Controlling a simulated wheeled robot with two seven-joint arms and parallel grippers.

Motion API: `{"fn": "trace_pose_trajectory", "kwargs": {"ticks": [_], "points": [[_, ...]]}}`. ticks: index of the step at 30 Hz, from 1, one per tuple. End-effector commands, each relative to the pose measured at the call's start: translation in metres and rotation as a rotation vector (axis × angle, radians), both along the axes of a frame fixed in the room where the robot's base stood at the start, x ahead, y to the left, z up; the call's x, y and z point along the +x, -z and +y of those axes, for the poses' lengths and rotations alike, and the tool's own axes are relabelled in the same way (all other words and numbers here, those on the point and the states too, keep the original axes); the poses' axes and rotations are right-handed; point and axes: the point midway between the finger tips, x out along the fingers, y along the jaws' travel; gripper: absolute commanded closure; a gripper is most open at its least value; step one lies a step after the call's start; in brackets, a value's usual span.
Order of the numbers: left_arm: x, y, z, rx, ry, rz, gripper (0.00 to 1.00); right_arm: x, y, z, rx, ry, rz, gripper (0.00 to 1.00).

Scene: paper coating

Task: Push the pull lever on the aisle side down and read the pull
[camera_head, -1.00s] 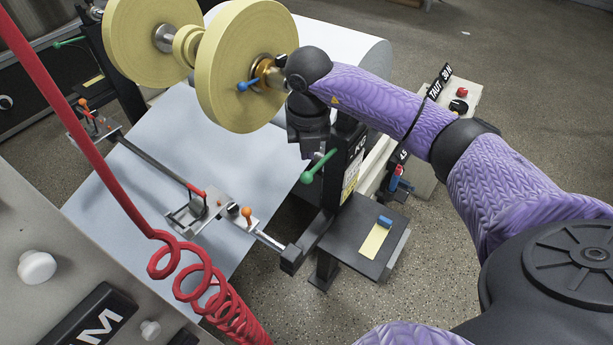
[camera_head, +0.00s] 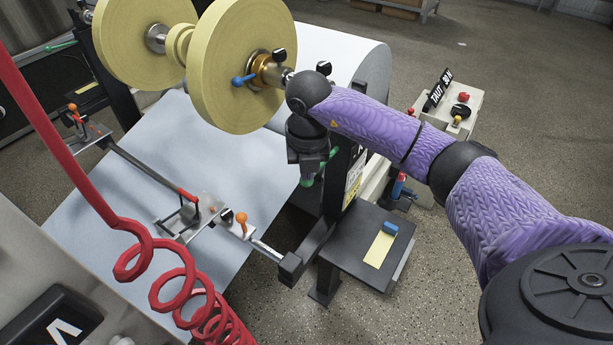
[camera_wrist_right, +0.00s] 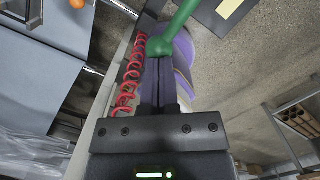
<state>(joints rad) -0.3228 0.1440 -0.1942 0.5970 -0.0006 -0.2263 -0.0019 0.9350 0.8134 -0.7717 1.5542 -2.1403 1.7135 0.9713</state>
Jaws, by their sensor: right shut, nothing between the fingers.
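The green lever (camera_head: 308,182) with a ball knob is on the near side of the black upright post (camera_head: 352,178). In the head view my right gripper (camera_head: 309,172) covers most of it. In the right wrist view the lever's ball (camera_wrist_right: 160,47) sits right at the tips of my closed right gripper (camera_wrist_right: 158,62), its rod running up out of frame. The fingers are shut with nothing between them; whether they touch the ball I cannot tell. A black sign (camera_head: 437,89) reading TAUT, with further small letters, stands at the right. My left gripper is not in view.
Two yellow rolls (camera_head: 245,65) on a shaft with a blue lever (camera_head: 243,79) stand above the pale paper web (camera_head: 130,215). A dark shelf (camera_head: 362,235) holds a yellow strip and blue block. A red coiled hose (camera_head: 130,260) hangs at left.

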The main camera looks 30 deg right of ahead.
Motion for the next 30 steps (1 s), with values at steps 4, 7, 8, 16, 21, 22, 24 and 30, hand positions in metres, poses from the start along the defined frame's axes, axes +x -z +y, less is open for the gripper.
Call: {"fn": "trace_pose_trajectory", "kwargs": {"ticks": [4,7,8,16,21,22,24,30], "points": [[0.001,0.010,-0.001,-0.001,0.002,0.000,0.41,0.000,0.017,0.000,-0.001,0.000,0.004,1.00],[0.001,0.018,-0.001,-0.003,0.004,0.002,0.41,0.000,0.030,0.000,-0.001,0.001,0.004,1.00],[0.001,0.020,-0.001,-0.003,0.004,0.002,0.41,0.000,0.033,0.000,-0.001,0.001,0.004,1.00],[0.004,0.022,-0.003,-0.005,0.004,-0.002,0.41,-0.001,0.039,0.000,0.000,0.000,0.001,1.00],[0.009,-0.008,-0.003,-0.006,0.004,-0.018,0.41,-0.019,0.024,0.009,-0.001,-0.003,0.001,1.00],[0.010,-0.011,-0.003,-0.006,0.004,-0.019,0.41,-0.022,0.023,0.011,-0.001,-0.002,0.001,1.00],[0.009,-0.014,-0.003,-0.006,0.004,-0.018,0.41,-0.026,0.024,0.013,-0.001,-0.002,0.001,1.00],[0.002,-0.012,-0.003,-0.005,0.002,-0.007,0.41,-0.027,0.029,0.014,0.000,0.001,0.001,1.00]]}}
